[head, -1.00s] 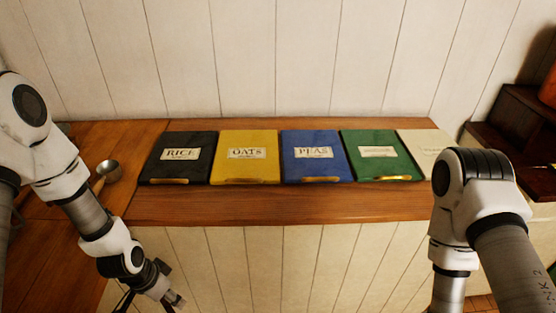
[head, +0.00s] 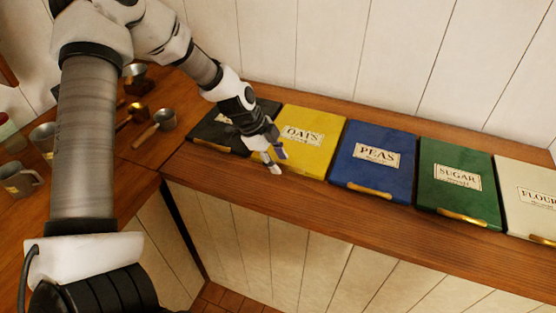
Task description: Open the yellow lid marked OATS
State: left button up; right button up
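The yellow lid marked OATS (head: 312,138) lies flat and closed in the counter row, between the black lid and the blue lid. Its front-left corner and front edge, where the other lids have brass handles, are partly hidden by my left gripper. My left gripper (head: 277,161) reaches in from the upper left, over the black lid, with its fingertips at the front-left part of the yellow lid. Whether the fingers touch the lid or hold its handle is not clear. My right gripper is out of view.
The black lid (head: 216,129) is left of the yellow one; the blue PEAS lid (head: 372,161), green SUGAR lid (head: 455,179) and white FLOUR lid (head: 529,196) are to the right. The counter's front strip (head: 330,205) is clear.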

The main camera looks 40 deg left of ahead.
pick_arm(q)
jog(key=shift+s+a+r, duration=0.15)
jog(key=shift+s+a, duration=0.1)
jog(key=shift+s, duration=0.05)
jog(key=shift+c, duration=0.6)
jog(key=shift+s, duration=0.1)
grip_shut()
jog(key=shift+r, duration=0.1)
